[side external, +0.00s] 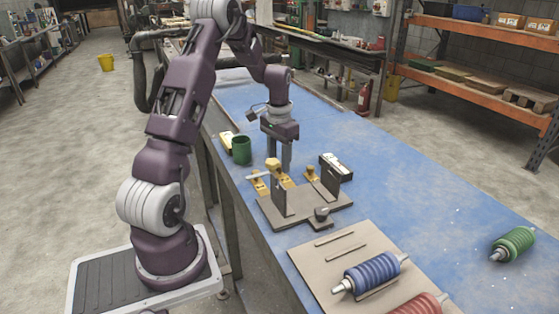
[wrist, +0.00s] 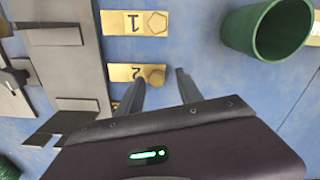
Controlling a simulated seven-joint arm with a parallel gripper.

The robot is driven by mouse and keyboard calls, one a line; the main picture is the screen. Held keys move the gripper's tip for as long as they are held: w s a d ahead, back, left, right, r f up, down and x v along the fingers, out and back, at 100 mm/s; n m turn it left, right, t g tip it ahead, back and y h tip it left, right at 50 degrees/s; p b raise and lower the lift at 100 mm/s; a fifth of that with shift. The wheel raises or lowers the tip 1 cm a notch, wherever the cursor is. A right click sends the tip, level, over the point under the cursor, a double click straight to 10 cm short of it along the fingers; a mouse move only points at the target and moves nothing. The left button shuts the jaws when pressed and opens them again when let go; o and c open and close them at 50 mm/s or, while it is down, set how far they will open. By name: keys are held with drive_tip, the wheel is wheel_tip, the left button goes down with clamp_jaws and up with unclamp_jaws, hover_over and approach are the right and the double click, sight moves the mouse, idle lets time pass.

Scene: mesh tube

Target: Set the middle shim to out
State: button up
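The shims are brass plates with hexagonal knobs beside the grey-brown fixture (side external: 300,208). In the wrist view, shim 1 (wrist: 120,22) is at the top and shim 2 (wrist: 122,73), the middle one, is below it. A third brass plate is mostly hidden behind my gripper. In the side view, the shims (side external: 311,174) stand in a row along the fixture's far edge. My gripper (wrist: 155,78) points down with its fingers apart and empty. The knob of shim 2 lies between or just beyond the fingertips; contact cannot be told. My gripper (side external: 279,167) also shows in the side view.
A green cup (side external: 241,150) stands left of my gripper. A black-and-white block (side external: 336,167) lies behind the fixture. A tan board (side external: 320,262) with blue (side external: 370,273) and red (side external: 420,305) ribbed rollers is in front. A green roller (side external: 514,243) lies right. The blue table's right side is mostly clear.

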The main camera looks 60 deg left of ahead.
wheel_tip(320, 180, up, 7)
idle(0.4)
drive_tip(key=shift+r, duration=0.1)
drive_tip(key=s+d+r+m+t+y, duration=0.1)
drive_tip(key=s+d+r, duration=0.2)
drive_tip(key=d+r, duration=0.5)
drive_tip(key=s+d+r+m+t, duration=0.15)
drive_tip(key=d+r, duration=0.25)
drive_tip(key=d, duration=0.8)
drive_tip(key=s+d+t+h, duration=0.1)
drive_tip(key=s+d+t, duration=0.2)
drive_tip(key=s+d, duration=0.6)
drive_tip(key=s, duration=0.5)
drive_tip(key=shift+d+f, duration=0.2)
drive_tip(key=shift+d, duration=0.15)
